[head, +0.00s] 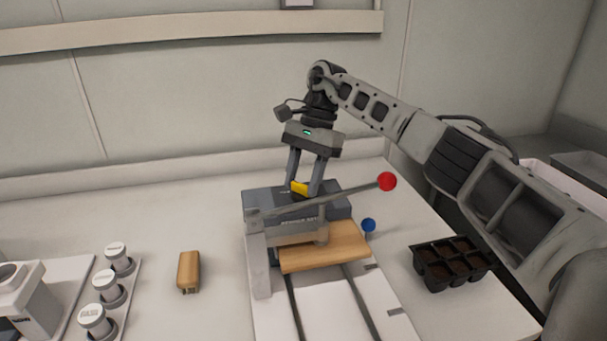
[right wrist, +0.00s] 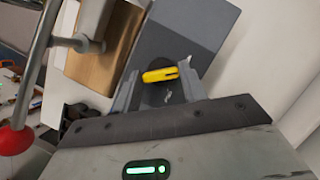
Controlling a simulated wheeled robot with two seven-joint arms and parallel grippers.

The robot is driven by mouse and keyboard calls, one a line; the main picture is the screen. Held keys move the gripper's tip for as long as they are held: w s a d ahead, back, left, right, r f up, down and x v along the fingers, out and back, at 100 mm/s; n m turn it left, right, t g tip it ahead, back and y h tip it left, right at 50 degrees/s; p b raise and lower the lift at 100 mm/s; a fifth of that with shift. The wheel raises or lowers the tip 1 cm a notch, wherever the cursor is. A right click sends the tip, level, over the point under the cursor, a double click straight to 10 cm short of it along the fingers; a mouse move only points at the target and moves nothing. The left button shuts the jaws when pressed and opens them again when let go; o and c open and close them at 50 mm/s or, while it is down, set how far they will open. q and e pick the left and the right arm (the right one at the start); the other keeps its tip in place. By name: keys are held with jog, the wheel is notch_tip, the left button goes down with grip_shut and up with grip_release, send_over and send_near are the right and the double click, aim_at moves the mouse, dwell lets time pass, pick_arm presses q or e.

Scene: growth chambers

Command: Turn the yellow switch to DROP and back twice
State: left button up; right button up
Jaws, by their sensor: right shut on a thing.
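The yellow switch (head: 299,188) is a small bar on top of a dark grey box (head: 262,204) on the table. It also shows in the right wrist view (right wrist: 160,75), on a dark round base, between the two finger tips. My right gripper (head: 303,187) points down from above and is shut on the yellow switch. It also shows in the right wrist view (right wrist: 163,88). The lettering on the box is too small to read, so the switch's setting cannot be told. My left gripper is not in view.
A metal lever with a red ball (head: 387,181) crosses in front of the box, close to my right gripper. A wooden board (head: 325,247) and a blue knob (head: 368,225) are below it. A black cell tray (head: 450,262), a wooden brush (head: 188,270) and several white-capped jars (head: 119,259) stand around.

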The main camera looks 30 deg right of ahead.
jog(key=shift+w+r+n, duration=0.1)
jog(key=shift+r+n, duration=0.05)
jog(key=shift+n, duration=0.45)
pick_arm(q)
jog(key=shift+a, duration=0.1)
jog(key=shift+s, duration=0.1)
pick_arm(e)
jog(key=o, duration=1)
